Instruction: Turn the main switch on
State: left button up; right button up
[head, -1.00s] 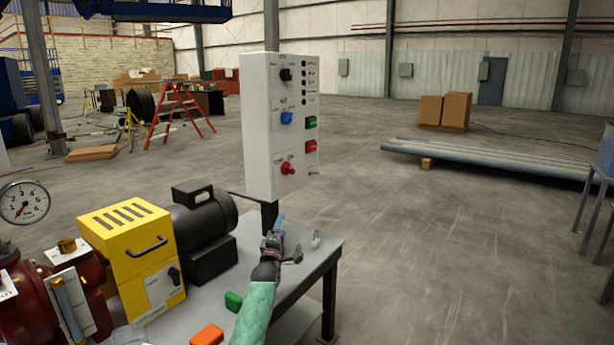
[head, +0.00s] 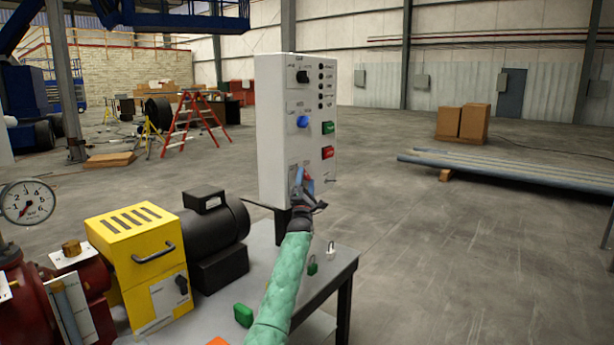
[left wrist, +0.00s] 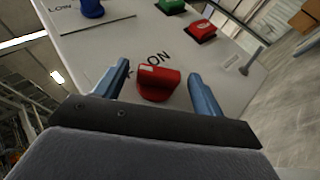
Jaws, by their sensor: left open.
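My left gripper (left wrist: 160,85) is open, with one blue finger on each side of the red knob; contact cannot be told. In the head view, my left gripper (head: 303,188) covers most of the knob. My right gripper is not in view.
The box also bears a black knob (head: 303,76), a blue knob (head: 303,122), a green button (head: 328,128) and a red button (head: 328,152). Below are a padlock (head: 331,252), the grey table (head: 262,262) and a yellow unit (head: 135,240) with a black motor (head: 210,235).

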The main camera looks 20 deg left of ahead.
pick_arm(q)
jog(key=shift+x, duration=1.3)
